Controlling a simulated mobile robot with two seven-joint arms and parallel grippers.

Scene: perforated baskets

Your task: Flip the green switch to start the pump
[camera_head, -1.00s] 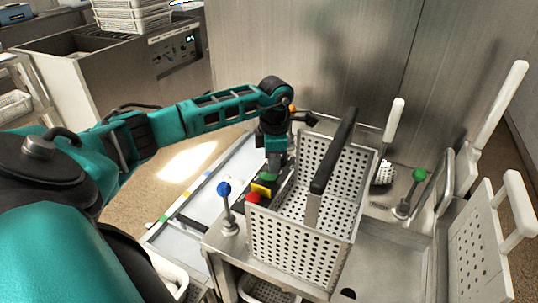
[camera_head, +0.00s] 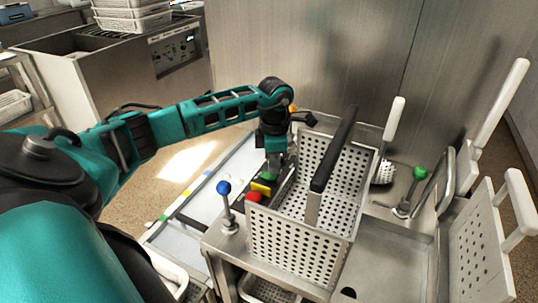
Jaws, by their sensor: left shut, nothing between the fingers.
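A green switch (camera_head: 268,177) sits on a dark strip at the left edge of the metal station, beside a yellow one (camera_head: 261,188) and a red one (camera_head: 254,197). My left gripper (camera_head: 275,171) points down right at the green switch; its fingers are shut and hold nothing. The fingertips partly cover the switch, so I cannot tell whether they touch it or which way it is set. My right gripper is not in view.
A perforated basket (camera_head: 292,245) with a black handle (camera_head: 334,150) stands close to the right of the switches. A blue-knobbed lever (camera_head: 224,189) stands in front, and a green-knobbed lever (camera_head: 420,173) at the right.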

